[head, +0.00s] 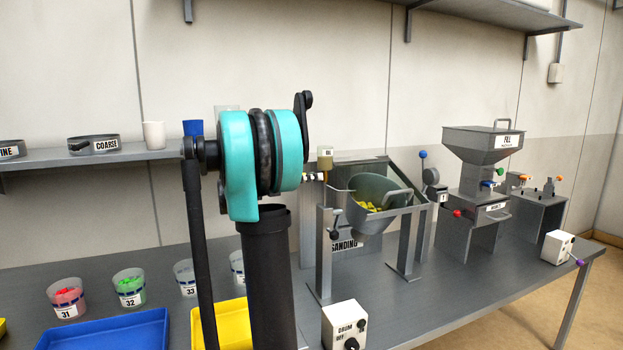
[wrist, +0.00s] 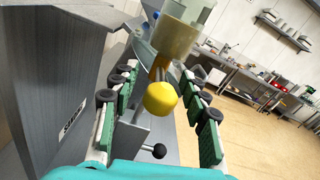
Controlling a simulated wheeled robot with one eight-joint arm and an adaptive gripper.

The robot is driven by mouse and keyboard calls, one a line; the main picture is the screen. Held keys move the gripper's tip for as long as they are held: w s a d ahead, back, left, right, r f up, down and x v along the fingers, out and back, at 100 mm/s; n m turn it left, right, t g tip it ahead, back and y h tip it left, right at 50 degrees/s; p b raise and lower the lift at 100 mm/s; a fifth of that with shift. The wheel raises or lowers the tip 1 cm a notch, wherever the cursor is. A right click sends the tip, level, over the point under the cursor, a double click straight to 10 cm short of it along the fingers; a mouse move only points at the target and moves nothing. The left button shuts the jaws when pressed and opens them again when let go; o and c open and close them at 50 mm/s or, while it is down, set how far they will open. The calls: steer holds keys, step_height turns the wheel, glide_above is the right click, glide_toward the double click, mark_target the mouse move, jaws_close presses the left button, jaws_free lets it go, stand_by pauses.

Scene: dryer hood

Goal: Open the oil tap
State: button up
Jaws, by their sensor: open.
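The oil cup (head: 325,158) is a small translucent container at the left of the sanding stand in the head view. In the wrist view the oil cup (wrist: 168,38) sits above a short amber pipe (wrist: 160,68). A yellow ball knob (wrist: 160,98), apparently the tap's handle, is in front of it. My gripper (wrist: 158,74) is open, with green, black-padded fingers on either side of the knob. I cannot tell whether they touch it. In the head view my teal arm hides most of the gripper and the knob.
The tilted grey drum (head: 372,203) with yellow pieces hangs in its frame right of the oil cup. A drum switch box (head: 344,326) stands at the front. The fill hopper (head: 482,143) is farther right. A black-knobbed lever (wrist: 159,151) lies below the yellow knob.

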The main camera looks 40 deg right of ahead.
steer(key=shift+d, duration=0.2)
jaws_close()
stand_by(0.4)
